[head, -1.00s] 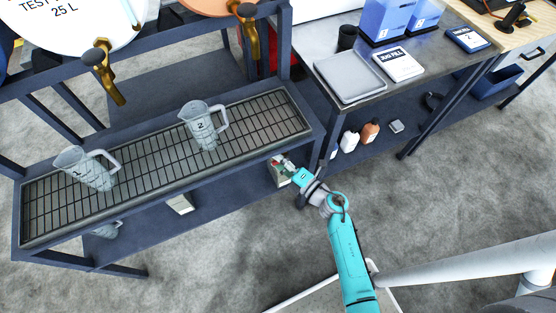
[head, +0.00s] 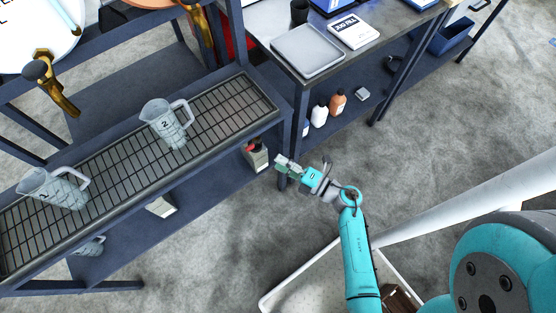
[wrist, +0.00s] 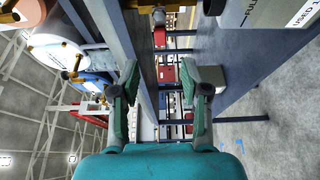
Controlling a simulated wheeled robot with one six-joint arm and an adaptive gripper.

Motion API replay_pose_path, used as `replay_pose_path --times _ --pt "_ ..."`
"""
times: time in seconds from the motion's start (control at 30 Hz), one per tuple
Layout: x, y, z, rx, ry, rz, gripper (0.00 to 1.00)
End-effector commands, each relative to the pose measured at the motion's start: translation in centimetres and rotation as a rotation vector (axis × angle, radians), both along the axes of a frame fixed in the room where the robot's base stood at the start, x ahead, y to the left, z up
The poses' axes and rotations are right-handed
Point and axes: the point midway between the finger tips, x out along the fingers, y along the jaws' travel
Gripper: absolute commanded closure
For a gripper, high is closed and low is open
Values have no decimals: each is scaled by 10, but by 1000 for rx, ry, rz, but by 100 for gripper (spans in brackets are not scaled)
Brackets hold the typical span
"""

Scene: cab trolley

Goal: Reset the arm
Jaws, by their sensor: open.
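My gripper (head: 284,164) is at the end of my teal arm, in front of the bench leg between the drip-tray rack and the workbench. In the wrist view its two green fingers (wrist: 162,85) stand wide apart with nothing held between them. Beyond them are dark frame posts and, far off, shelves with red and other boxes. No object is seen touching the fingers.
Jug 1 (head: 56,188) and jug 2 (head: 166,124) stand on the drip grate (head: 110,152). A grey tray (head: 308,51) and a "jug fill" sign (head: 354,31) lie on the bench. Bottles (head: 319,114) stand on the lower shelf. Open floor (head: 430,135) lies to the right.

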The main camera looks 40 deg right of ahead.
Motion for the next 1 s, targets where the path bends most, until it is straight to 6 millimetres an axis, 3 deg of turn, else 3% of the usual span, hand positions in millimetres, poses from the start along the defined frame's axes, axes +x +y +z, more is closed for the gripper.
replay_pose_path --times 0.67,0.77,1.0 --pt "-4 4 3 18 -3 -6 54" --pt "-16 17 14 81 -16 -27 54" --pt "-72 50 65 388 -29 -131 54"
